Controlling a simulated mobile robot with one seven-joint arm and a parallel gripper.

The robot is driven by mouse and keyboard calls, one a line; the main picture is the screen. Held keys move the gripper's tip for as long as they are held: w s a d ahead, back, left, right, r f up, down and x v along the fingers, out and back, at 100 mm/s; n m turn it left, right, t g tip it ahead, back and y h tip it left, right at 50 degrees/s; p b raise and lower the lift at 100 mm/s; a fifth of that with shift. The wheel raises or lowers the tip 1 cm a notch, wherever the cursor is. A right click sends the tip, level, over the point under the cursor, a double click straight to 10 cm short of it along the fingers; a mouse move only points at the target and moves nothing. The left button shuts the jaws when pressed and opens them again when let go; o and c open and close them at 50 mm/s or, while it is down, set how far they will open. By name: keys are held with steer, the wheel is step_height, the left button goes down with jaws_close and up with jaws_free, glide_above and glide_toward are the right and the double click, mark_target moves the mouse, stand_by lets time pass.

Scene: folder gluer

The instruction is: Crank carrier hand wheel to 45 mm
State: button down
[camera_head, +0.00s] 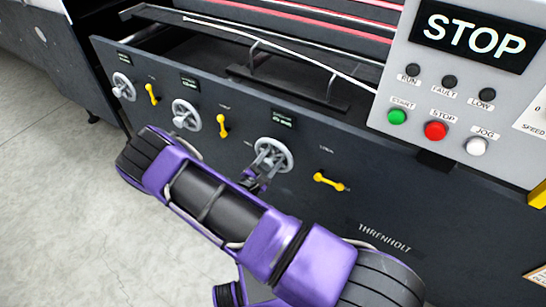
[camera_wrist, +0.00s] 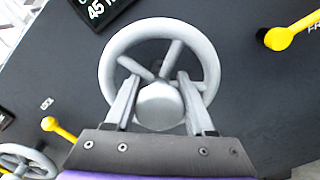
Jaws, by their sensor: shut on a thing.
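The grey hand wheel (camera_head: 287,150) at my gripper is the rightmost of three on the dark machine panel. It fills the upper middle of the wrist view (camera_wrist: 108,66), with its spokes and round hub (camera_wrist: 160,106) showing. My gripper (camera_wrist: 159,80) is shut on the wheel, one finger on each side of the hub; the exact contact is hard to see. In the head view my gripper (camera_head: 260,174) is partly hidden by my arm. A dark display (camera_head: 283,119) sits above the wheel. In the wrist view the display (camera_wrist: 97,10) shows "45", its edges cut off.
Yellow levers stand right (camera_head: 329,182) and left (camera_head: 222,125) of this wheel. Two other hand wheels (camera_head: 185,115) (camera_head: 123,87) are further left. A grey control box (camera_head: 450,95) with green, red and white buttons juts out at upper right. Pale floor is clear at left.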

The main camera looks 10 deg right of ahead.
stand_by(0.4)
steer(key=shift+c, duration=1.4)
jaws_free()
steer(key=shift+a, duration=0.1)
steer(key=v, duration=1.7)
steer(key=shift+s, duration=0.2)
steer(key=shift+w+a+r, duration=0.1)
steer(key=shift+a+r, duration=0.05)
